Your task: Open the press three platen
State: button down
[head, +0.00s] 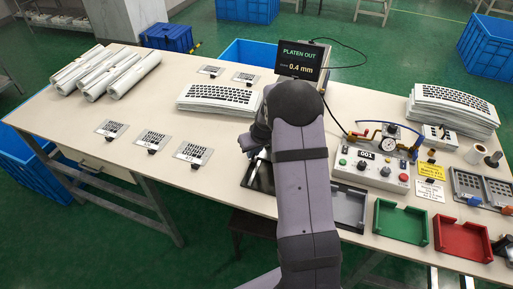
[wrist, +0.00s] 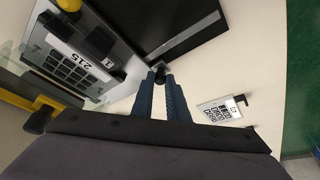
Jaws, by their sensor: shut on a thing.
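My gripper (wrist: 161,78) points down the wrist view, its two blue fingers closed around a small dark knob (wrist: 159,69). The knob sits at the corner of a flat black panel (wrist: 160,22), apparently the platen or its frame. Beside it, at left, is a grey plate (wrist: 72,52) with a keypad grid and a label reading 215. In the head view my arm covers the gripper and most of the press; a dark panel edge (head: 257,178) shows left of the arm. I cannot tell which press number this is.
A screen (head: 301,63) reads "PLATEN OUT" and 0.4 mm. A control box (head: 370,168) with gauge and knobs stands right of my arm, with green (head: 401,222) and red (head: 462,240) trays in front.

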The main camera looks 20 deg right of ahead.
jog(key=s+a+b, duration=0.2)
jog(key=s+a, duration=0.6)
jog(key=shift+s+a, duration=0.35)
jog(key=shift+a, duration=0.05)
jog(key=c, duration=1.7)
grip_release()
jog(key=shift+c, duration=0.2)
jog(key=v, duration=0.7)
jog(key=shift+r, duration=0.25)
